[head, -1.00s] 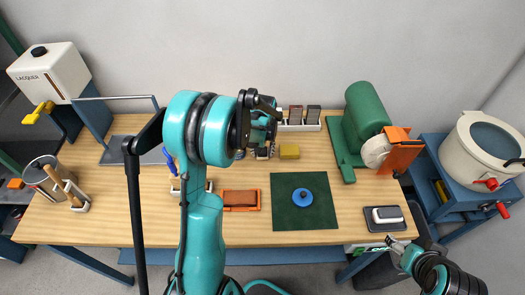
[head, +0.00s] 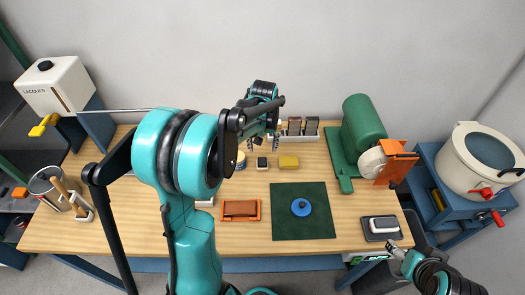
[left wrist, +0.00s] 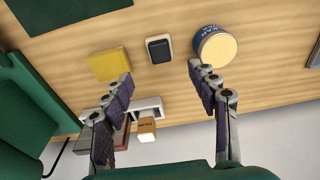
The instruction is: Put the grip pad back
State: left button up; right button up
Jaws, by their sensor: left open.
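A small black-topped block with pale edges (head: 262,162), which may be the grip pad, lies on the wooden bench. It also shows in the left wrist view (left wrist: 159,50), between a yellow block (left wrist: 109,63) and a round tin (left wrist: 215,46). A white rack (head: 302,138) at the back of the bench holds upright blocks, among them a dark one (head: 311,126). In the left wrist view a wood-coloured block (left wrist: 147,127) stands at the rack. My left gripper (head: 263,142) is open and empty above the bench, beside the rack. My right gripper (head: 395,249) is low at the right; its jaws are unclear.
A green machine (head: 362,127) with an orange guard stands right of the rack. A blue knobbed disc (head: 301,207) sits on a dark green mat (head: 318,233). An orange tray (head: 240,218) is left of the mat. A white-topped block (head: 384,224) lies at the right edge.

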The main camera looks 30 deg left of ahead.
pick_arm(q)
jog(key=s+d+r+m+t, duration=0.3)
jog(key=s+d+r, duration=0.6)
jog(key=s, duration=0.1)
jog(key=s+d+f+m+t, duration=0.1)
jog(key=s+d+m+t, duration=0.2)
jog(key=s+d, duration=0.2)
jog(key=s, duration=0.3)
jog(key=shift+d+h, duration=0.35)
jog(key=shift+h, duration=0.05)
jog(key=shift+f, duration=0.1)
